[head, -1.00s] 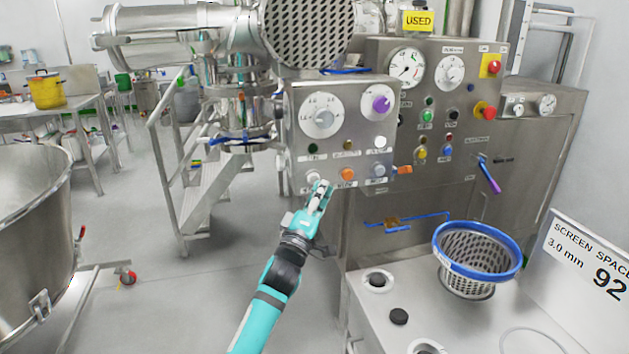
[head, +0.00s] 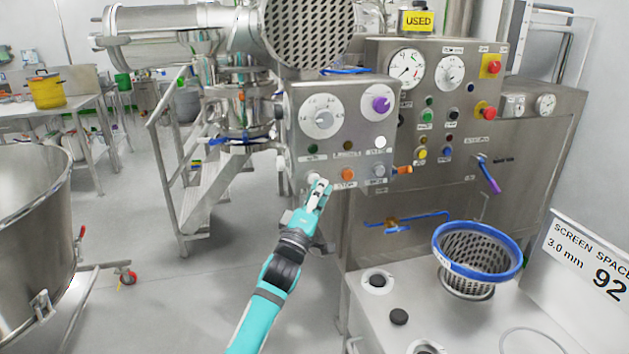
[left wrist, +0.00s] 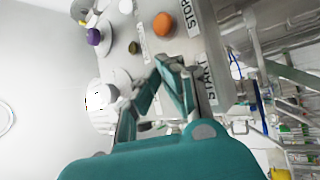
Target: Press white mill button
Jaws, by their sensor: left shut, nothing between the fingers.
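The white button (head: 313,177) sits at the lower left of the steel mill control panel (head: 294,130), left of the orange button (head: 348,174). My left gripper (head: 320,184) is shut and empty, with its fingertips at the white button's lower right edge in the head view. I cannot tell whether they touch it. In the left wrist view the shut fingertips (left wrist: 166,64) are beside the START label (left wrist: 208,86). The orange button (left wrist: 163,25) and STOP label (left wrist: 192,18) show beyond them. The white button is mostly or wholly hidden there by the fingers.
A grey button (head: 379,171) is right of the orange one. Dials, a purple knob (head: 381,104) and lamps lie above. A blue-rimmed screen basket (head: 478,250) stands on the bench at the lower right. Open floor lies left of my arm.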

